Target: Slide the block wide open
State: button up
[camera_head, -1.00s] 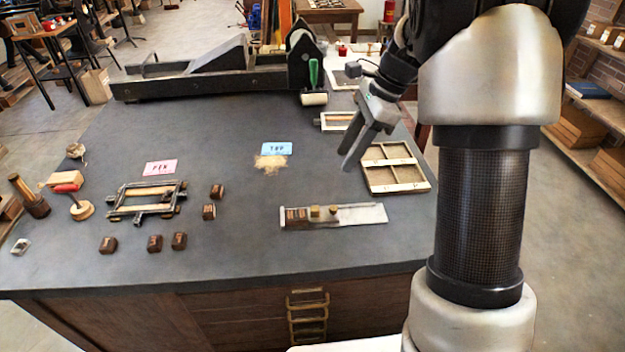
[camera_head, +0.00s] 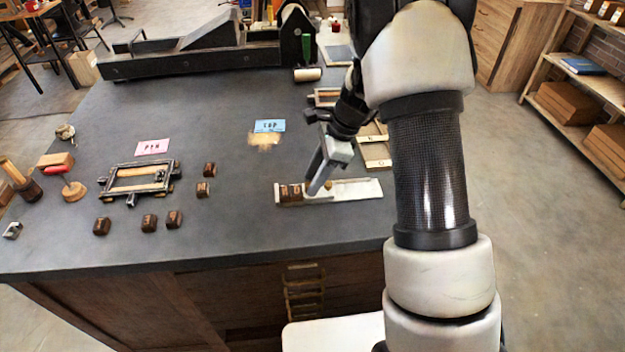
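A pale metal tray (camera_head: 358,190) like a composing stick lies on the bench. Brown blocks (camera_head: 290,192) sit at its left end. A small brass piece (camera_head: 328,185) shows just right of my gripper (camera_head: 314,188); the sliding block it may belong to is largely hidden behind the fingers. My gripper points down, tilted, with its fingertips at the tray just right of the brown blocks. The fingers overlap in this view, so neither their gap nor any contact is clear. The right part of the tray is empty.
A wooden frame (camera_head: 140,178) and several loose brown blocks (camera_head: 173,218) lie to the left. A compartment box (camera_head: 376,153) is partly hidden behind my arm. Pink (camera_head: 153,147) and blue (camera_head: 270,126) cards lie farther back. The bench in front of the tray is clear.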

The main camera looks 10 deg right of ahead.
jog(key=shift+a+f, duration=0.2)
jog(key=shift+f, duration=0.25)
jog(key=shift+c, duration=0.2)
grip_shut()
jog(key=d, duration=1)
jog(key=shift+d, duration=0.25)
jog(key=shift+o, duration=0.2)
grip_release()
